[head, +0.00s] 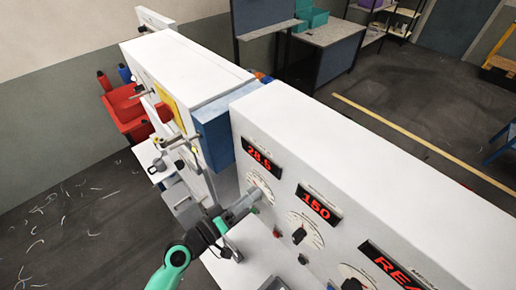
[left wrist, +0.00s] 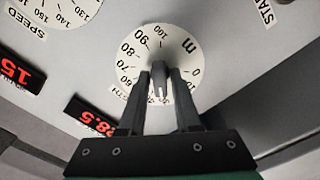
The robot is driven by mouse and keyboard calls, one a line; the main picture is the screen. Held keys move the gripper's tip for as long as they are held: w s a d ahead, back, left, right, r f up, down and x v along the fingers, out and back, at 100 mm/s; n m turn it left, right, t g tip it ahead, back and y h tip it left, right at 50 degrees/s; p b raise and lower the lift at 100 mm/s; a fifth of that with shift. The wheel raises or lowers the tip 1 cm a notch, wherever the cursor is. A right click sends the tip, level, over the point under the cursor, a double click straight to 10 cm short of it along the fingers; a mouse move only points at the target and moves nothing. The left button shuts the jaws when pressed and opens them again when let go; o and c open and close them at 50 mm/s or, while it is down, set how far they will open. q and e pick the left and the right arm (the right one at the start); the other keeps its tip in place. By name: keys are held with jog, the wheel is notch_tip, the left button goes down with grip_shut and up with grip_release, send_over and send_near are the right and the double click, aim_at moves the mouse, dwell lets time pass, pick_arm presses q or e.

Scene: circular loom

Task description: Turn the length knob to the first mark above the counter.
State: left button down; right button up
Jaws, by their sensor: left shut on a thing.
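The length dial (left wrist: 183,62) is a white round face with an "m" and marks from 0 to 100. It also shows in the head view (head: 262,186), below the red counter (head: 262,152) reading 28.5. The grey length knob (left wrist: 159,88) stands at the dial's centre. My left gripper (head: 252,198) reaches the dial from the lower left and is shut on the knob. In the left wrist view its two dark fingers (left wrist: 160,78) flank the knob and hide the lower part of the dial. I cannot tell exactly which mark the knob points to.
The speed dial (head: 302,232), with its display (head: 319,204) reading 150, is to the right on the same white panel. Another knob and red display (head: 393,266) are further right. A blue box (head: 214,137) and red bins (head: 127,108) are to the left.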

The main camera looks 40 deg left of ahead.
pick_arm(q)
jog(key=shift+n, duration=0.3)
jog(key=c, duration=0.8)
grip_release()
jog(key=s+b, duration=0.2)
jog(key=s, duration=0.5)
jog(key=shift+a, duration=0.4)
